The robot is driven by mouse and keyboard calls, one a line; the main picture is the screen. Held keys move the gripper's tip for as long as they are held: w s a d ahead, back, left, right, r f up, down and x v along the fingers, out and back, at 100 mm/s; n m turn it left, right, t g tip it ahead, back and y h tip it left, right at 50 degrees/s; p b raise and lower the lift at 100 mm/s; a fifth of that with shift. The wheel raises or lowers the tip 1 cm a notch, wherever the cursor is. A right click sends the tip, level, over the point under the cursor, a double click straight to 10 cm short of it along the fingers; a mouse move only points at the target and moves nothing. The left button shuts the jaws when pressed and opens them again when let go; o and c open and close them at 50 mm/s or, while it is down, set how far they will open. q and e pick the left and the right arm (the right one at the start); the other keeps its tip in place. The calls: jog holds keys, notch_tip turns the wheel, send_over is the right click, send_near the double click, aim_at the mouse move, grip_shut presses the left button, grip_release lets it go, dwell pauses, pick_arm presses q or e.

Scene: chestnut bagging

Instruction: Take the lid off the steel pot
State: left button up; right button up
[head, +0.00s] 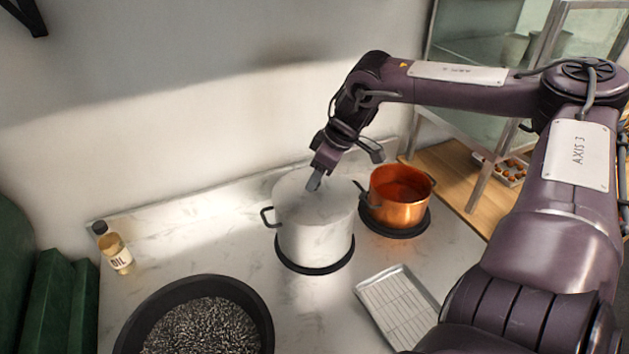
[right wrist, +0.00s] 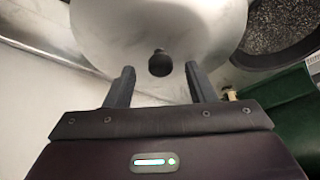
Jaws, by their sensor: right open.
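The steel pot (head: 315,236) stands on a round black burner near the middle of the counter in the head view. Its lid (head: 290,190) is on top; in the right wrist view the lid (right wrist: 205,35) fills the upper middle, with a dark round knob (right wrist: 159,63) at its centre. My right gripper (head: 315,182) is above the lid, pointing down. In the right wrist view its two fingers (right wrist: 157,88) are open, one on each side of the knob's line, with gaps to it. The gripper hides the knob in the head view. My left gripper is not in view.
A copper pot (head: 400,212) stands close to the right on another burner. A wire rack tray (head: 397,305) lies in front right. A black pan of dark pellets (head: 150,315) is front left, and an oil bottle (head: 117,250) stands far left. Counter between bottle and steel pot is clear.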

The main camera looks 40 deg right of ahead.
jog(key=shift+w+a+f, duration=0.1)
jog(key=shift+f, duration=0.25)
grip_shut()
dwell(0.4)
jog(key=shift+w+r, duration=0.1)
jog(key=shift+r, duration=0.55)
notch_tip(320, 180, up, 19)
jog(key=b, duration=0.3)
jog(key=shift+f+b, duration=0.15)
jog(key=shift+b, duration=0.25)
